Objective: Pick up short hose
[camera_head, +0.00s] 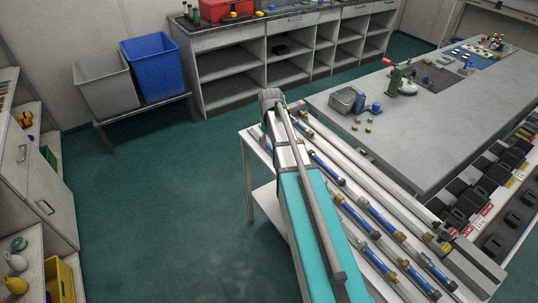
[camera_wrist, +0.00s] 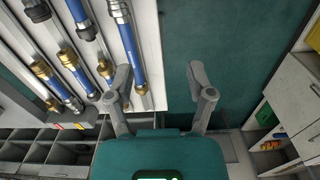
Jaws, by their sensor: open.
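Several blue hoses with brass or grey end fittings lie in rows on a white rack table; one hose (camera_head: 325,167) shows right of my arm in the head view. I cannot tell which is the short hose. In the wrist view the rightmost hose (camera_wrist: 128,45) lies along the table's edge, its lower end near my left finger. Another hose (camera_wrist: 72,90) with brass fittings lies further left. My gripper (camera_wrist: 158,76) is open and empty, its fingers wide apart over the table edge and the green floor. In the head view I cannot make out the gripper.
The white rack table (camera_head: 248,190) has pale rails between the hoses. A grey workbench (camera_head: 440,125) stands behind it at right. A blue bin (camera_head: 153,65) and a grey bin (camera_head: 106,85) stand at back left. Green floor (camera_head: 160,200) is clear at left.

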